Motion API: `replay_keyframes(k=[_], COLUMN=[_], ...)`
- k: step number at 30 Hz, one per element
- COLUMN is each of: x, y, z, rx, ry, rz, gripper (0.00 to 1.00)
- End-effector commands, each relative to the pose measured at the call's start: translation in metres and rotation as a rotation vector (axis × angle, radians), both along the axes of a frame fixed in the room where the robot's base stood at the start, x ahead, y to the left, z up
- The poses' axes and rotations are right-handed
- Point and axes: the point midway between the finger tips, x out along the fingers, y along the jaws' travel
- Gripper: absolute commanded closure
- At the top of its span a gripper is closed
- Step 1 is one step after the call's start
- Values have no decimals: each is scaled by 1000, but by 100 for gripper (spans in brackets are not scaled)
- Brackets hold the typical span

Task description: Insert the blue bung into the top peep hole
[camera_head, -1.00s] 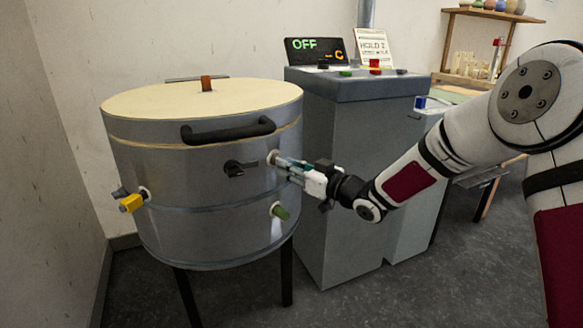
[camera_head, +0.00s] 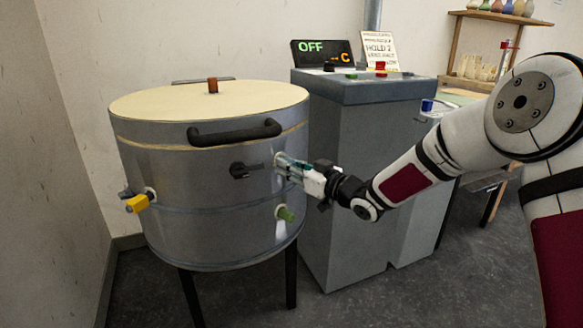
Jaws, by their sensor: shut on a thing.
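The round grey kiln (camera_head: 190,190) stands at left with its pale lid on. My gripper (camera_head: 284,164) is at the right of its upper front wall, by the pale rim of the top peep hole (camera_head: 278,158). It is shut on a small blue-teal thing, seemingly the blue bung (camera_head: 292,165), mostly hidden by the fingers. I cannot tell how far the bung is in the hole. A green bung (camera_head: 286,214) sits in the lower hole below my gripper.
A yellow bung (camera_head: 138,203) sticks out at the kiln's left. A black handle (camera_head: 235,132) and a black latch (camera_head: 247,170) are left of my gripper. A grey control cabinet (camera_head: 345,180) stands close behind. A small blue object (camera_head: 427,104) is at its right.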

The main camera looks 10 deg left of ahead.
Motion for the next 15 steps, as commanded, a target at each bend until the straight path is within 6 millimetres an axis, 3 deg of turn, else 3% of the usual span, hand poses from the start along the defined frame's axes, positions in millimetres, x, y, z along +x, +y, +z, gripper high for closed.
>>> replay_keyframes(k=[14,15], x=[3,3], y=[6,6], z=[0,0], rx=[1,1], ry=[0,0], rz=[1,1], gripper=[100,73])
